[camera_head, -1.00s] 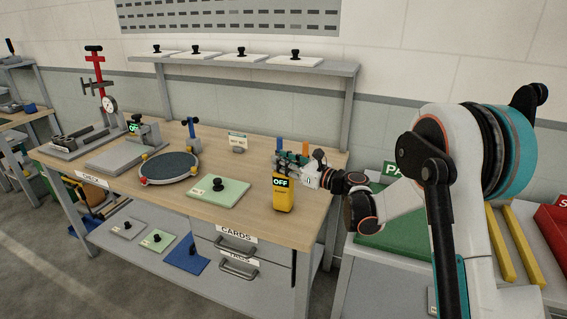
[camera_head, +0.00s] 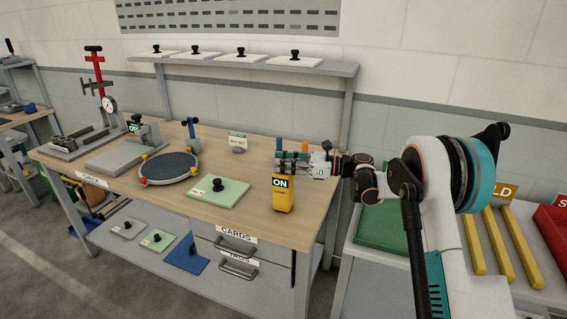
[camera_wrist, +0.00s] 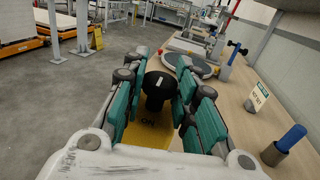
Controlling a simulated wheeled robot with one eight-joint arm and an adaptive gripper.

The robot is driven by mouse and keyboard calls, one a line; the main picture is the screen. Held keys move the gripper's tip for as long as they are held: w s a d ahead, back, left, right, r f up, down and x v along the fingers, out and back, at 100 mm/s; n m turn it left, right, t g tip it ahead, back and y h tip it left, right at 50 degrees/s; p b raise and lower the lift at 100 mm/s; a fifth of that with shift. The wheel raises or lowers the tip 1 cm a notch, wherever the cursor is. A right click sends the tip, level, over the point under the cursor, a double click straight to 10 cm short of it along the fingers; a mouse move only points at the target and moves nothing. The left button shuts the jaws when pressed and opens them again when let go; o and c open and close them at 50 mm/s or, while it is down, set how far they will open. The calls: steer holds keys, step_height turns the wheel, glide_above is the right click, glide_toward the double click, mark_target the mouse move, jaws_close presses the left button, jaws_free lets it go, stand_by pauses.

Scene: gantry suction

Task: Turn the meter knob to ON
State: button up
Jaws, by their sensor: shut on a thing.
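The yellow meter (camera_head: 284,200) stands upright near the front right of the wooden bench, and its display reads ON in the head view. In the wrist view its black knob (camera_wrist: 158,88) with a white mark lies between the teal finger pads, above the yellow meter body (camera_wrist: 150,135), where the lettering ON shows. My gripper (camera_head: 282,163) is over and just behind the top of the meter. In the wrist view my gripper (camera_wrist: 160,95) is shut on the knob. In the head view the knob is hidden by the fingers.
A green plate (camera_head: 219,190) with a black knob lies left of the meter. A round dark turntable (camera_head: 169,167) is farther left. A small sign (camera_head: 237,141) stands behind, and a blue-topped post (camera_wrist: 291,138) stands close to my gripper. The bench front between plate and meter is clear.

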steer(key=o, duration=1.1)
steer(key=d, duration=0.4)
steer(key=s+d, duration=0.1)
steer(key=d, duration=0.6)
steer(key=shift+s+d, duration=0.15)
steer(key=shift+d, duration=0.25)
